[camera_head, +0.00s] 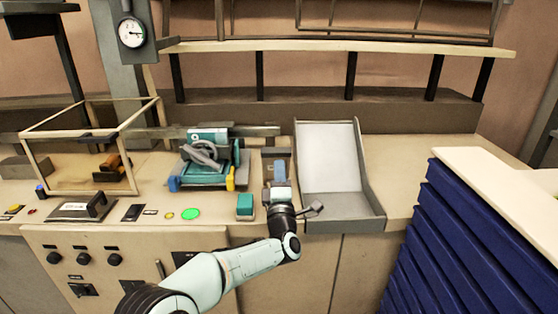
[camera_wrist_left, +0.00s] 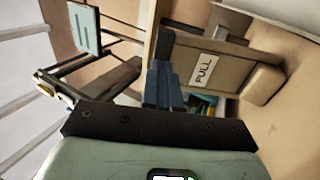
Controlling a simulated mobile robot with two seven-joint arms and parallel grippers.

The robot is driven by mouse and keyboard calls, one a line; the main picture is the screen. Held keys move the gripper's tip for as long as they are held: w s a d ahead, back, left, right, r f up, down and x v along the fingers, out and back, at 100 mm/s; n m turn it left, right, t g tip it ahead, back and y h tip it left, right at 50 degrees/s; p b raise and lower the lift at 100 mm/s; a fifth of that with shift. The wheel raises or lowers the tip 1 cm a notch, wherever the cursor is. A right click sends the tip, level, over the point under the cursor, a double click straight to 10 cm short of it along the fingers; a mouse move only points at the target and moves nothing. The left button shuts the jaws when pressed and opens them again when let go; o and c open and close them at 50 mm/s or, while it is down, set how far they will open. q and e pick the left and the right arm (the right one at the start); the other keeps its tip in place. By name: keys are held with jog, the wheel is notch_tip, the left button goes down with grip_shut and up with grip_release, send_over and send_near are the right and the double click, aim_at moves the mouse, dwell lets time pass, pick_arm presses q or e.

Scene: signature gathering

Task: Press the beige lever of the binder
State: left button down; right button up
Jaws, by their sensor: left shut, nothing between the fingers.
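My left gripper (camera_head: 279,168) is shut and empty, reaching over the worktop between the teal machine and the grey tray. Its blue fingers also show in the left wrist view (camera_wrist_left: 158,82). In that view a beige lever-like part labelled PULL (camera_wrist_left: 203,69) is just beyond and to the right of the fingertips; I cannot tell whether they touch. In the head view the arm and gripper cover much of this spot, so the lever is not clear there. My right gripper is not in view.
The teal machine (camera_head: 205,173) stands left of my gripper. A teal block (camera_head: 245,202) and a green button (camera_head: 190,214) sit at the front edge. The open grey tray (camera_head: 330,160) is close on the right. Blue drawers (camera_head: 440,235) stand farther right.

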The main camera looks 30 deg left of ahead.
pick_arm(q)
jog(key=shift+x, duration=1)
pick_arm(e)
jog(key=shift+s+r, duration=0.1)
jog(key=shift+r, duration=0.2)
pick_arm(q)
jog(key=shift+p, duration=0.3)
